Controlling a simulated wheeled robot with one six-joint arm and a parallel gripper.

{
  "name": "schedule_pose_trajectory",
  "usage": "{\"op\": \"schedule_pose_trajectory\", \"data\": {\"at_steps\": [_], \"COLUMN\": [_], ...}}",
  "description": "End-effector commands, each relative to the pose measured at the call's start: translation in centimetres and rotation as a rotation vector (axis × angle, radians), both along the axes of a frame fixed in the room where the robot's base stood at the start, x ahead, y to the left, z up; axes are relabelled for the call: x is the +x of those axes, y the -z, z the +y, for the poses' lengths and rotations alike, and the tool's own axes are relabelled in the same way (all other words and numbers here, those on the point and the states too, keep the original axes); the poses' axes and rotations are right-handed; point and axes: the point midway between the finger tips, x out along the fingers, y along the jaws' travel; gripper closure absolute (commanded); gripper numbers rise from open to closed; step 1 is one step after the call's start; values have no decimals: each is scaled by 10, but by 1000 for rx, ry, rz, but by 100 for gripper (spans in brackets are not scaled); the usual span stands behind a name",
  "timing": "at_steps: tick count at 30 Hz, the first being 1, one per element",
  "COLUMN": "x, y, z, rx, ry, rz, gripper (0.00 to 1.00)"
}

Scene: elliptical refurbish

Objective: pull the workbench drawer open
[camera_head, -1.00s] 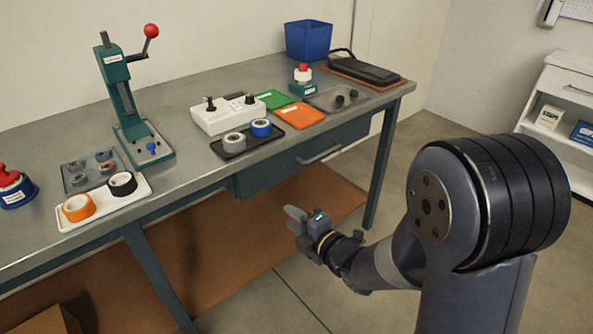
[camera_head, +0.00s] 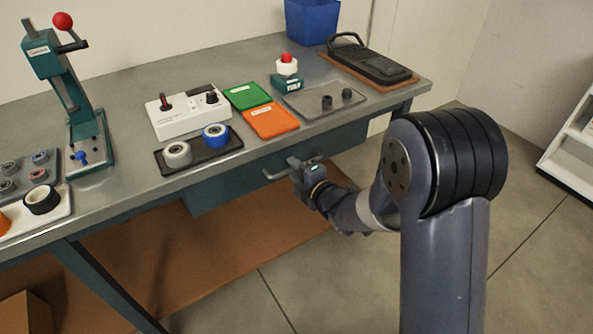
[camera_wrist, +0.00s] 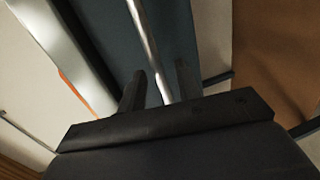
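The teal workbench drawer (camera_head: 225,187) sits under the tabletop and looks closed, its front in line with the bench. Its metal bar handle (camera_head: 273,175) shows at its left end; my gripper hides the rest in the head view. My gripper (camera_head: 297,163) is at the handle. In the wrist view my gripper (camera_wrist: 160,90) has its two dark fingers apart. The bright handle bar (camera_wrist: 146,40) runs between them with a gap visible on the right side. The teal drawer front (camera_wrist: 110,45) lies behind the bar. I cannot tell whether either finger touches it.
The workbench top (camera_head: 245,148) overhangs just above my gripper. On it stand a black tray (camera_head: 198,153) with two rolls, a green press (camera_head: 65,90), and an orange mat (camera_head: 271,121). A brown lower shelf (camera_head: 220,250) lies below. The floor around my arm is clear.

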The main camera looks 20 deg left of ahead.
Motion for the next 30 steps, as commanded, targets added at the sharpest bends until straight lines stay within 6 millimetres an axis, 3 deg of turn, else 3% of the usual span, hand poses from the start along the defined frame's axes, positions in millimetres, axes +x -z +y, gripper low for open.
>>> {"op": "schedule_pose_trajectory", "data": {"at_steps": [12,30], "x": [0,-1], "y": [0,2], "z": [0,-1], "rx": [0,-1], "ry": [0,1], "rz": [0,0], "gripper": [100,100]}}
